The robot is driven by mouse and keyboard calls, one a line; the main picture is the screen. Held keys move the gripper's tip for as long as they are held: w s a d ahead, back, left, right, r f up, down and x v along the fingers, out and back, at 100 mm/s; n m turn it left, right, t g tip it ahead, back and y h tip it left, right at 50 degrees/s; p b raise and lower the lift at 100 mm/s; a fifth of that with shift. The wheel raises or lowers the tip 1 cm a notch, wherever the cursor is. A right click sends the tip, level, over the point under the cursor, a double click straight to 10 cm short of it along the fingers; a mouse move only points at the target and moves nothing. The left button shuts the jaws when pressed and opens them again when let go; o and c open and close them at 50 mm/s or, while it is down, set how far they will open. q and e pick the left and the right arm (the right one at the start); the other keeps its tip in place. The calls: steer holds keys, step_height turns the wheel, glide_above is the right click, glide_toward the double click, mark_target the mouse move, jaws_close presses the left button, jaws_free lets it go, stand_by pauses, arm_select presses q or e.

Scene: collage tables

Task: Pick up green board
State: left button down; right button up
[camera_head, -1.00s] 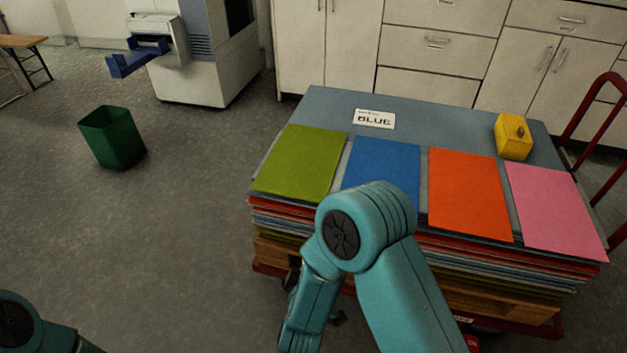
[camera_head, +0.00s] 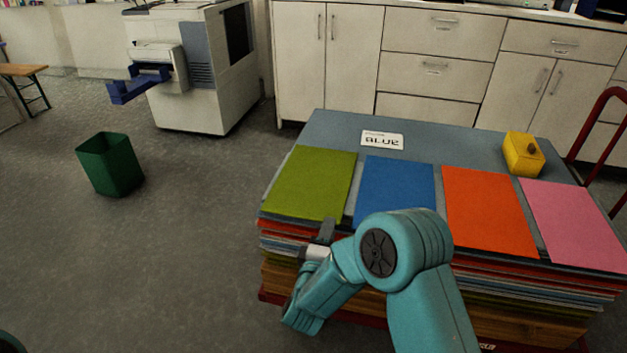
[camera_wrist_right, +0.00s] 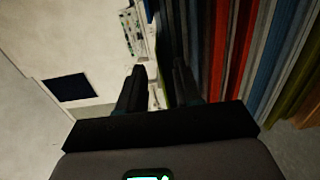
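The green board (camera_head: 313,184) lies flat on top of the stack, at its left end in the head view. My right gripper (camera_head: 328,229) is at the stack's front edge, by the green board's near right corner. In the right wrist view its two dark fingers (camera_wrist_right: 159,72) stand apart, with stacked board edges to the right. I cannot tell whether the green board's edge lies between them. My left gripper is out of view; only a bit of my left arm shows at the bottom left corner.
Blue (camera_head: 395,190), orange (camera_head: 488,210) and pink (camera_head: 575,222) boards lie to the right on the same stack (camera_head: 500,275). A white card (camera_head: 382,140) and a yellow block (camera_head: 523,154) sit behind them. A green bin (camera_head: 110,165) stands on open floor at left.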

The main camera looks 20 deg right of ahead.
steer(key=x, duration=0.4)
steer(key=shift+w+b, duration=0.1)
steer(key=shift+b, duration=0.2)
jaws_close()
steer(key=shift+r, duration=0.1)
